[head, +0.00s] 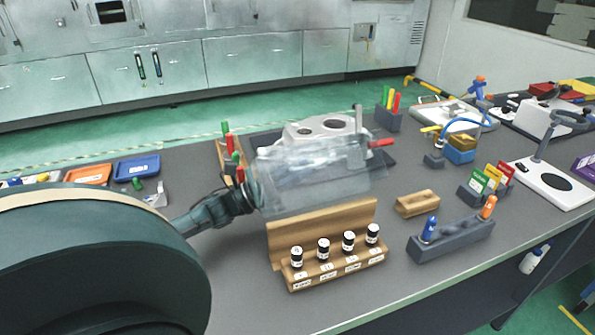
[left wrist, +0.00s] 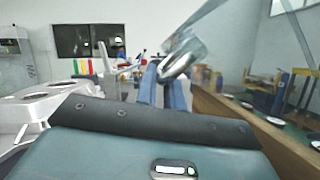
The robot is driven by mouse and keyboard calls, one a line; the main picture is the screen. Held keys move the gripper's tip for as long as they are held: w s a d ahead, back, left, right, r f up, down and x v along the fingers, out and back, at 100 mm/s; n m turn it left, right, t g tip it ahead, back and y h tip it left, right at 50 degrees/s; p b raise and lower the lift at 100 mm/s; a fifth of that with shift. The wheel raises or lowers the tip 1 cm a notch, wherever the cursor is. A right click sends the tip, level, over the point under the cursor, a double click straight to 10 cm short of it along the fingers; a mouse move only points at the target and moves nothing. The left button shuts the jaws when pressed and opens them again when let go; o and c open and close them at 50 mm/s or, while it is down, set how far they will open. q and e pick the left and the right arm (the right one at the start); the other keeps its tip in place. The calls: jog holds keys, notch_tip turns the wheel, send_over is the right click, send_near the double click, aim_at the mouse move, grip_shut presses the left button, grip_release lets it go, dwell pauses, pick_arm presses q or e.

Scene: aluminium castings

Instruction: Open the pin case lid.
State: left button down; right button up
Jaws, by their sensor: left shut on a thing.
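The pin case is a wooden stand (head: 335,270) with a raised back board and several black-capped white vials along its front step. Its clear lid (head: 315,180) stands up above and behind the back board, away from the vials. My left gripper (head: 252,188) is at the left end of the lid and shut on it. In the left wrist view the gripper's fingers (left wrist: 165,92) reach forward beside a clear, shiny part of the lid (left wrist: 185,55). The wood of the case (left wrist: 245,122) runs along the right there. The exact grip contact is blurred by the clear plastic. My right gripper is not in view.
Behind the lid is a white device (head: 322,126) with round openings. A small wooden block (head: 417,203) and a grey holder (head: 450,240) with blue and orange items stand to the right. Blue and orange trays (head: 137,168) lie at the left. The table front is clear.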

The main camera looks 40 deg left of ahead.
aim_at(301, 160)
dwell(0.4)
